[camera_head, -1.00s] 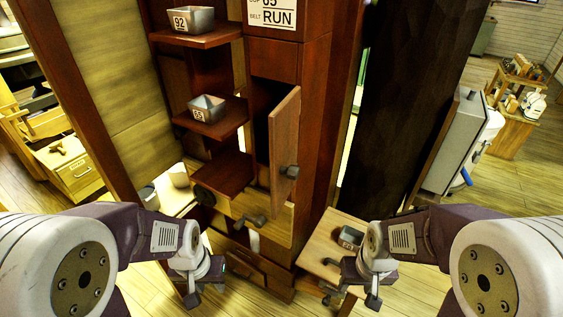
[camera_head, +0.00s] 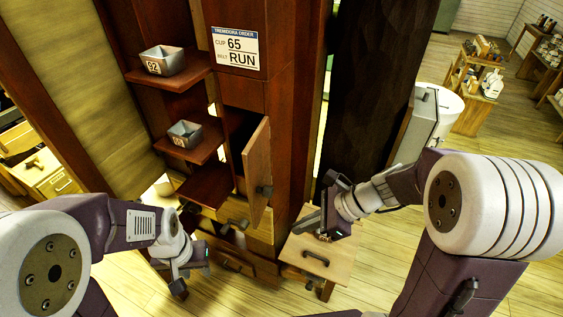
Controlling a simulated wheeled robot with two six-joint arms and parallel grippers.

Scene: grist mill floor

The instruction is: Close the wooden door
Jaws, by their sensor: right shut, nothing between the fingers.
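The wooden door (camera_head: 257,172) is a small, narrow panel on the dark wooden cabinet, in the middle of the view. It stands ajar, swung out toward me, with a dark gap at its left. A dark knob (camera_head: 265,191) sits low on its face. My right gripper (camera_head: 312,222) is shut and empty, to the right of the door and apart from it, above a small wooden table. My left gripper (camera_head: 188,276) hangs low at the left, below the shelves and away from the door. Its fingers look apart, with nothing between them.
Metal cups stand on the upper shelf (camera_head: 192,79) and lower shelf (camera_head: 207,150) left of the door. A sign (camera_head: 236,48) reads cup 65, belt run. A drawer (camera_head: 250,222) lies below. A dark post (camera_head: 372,85) rises behind.

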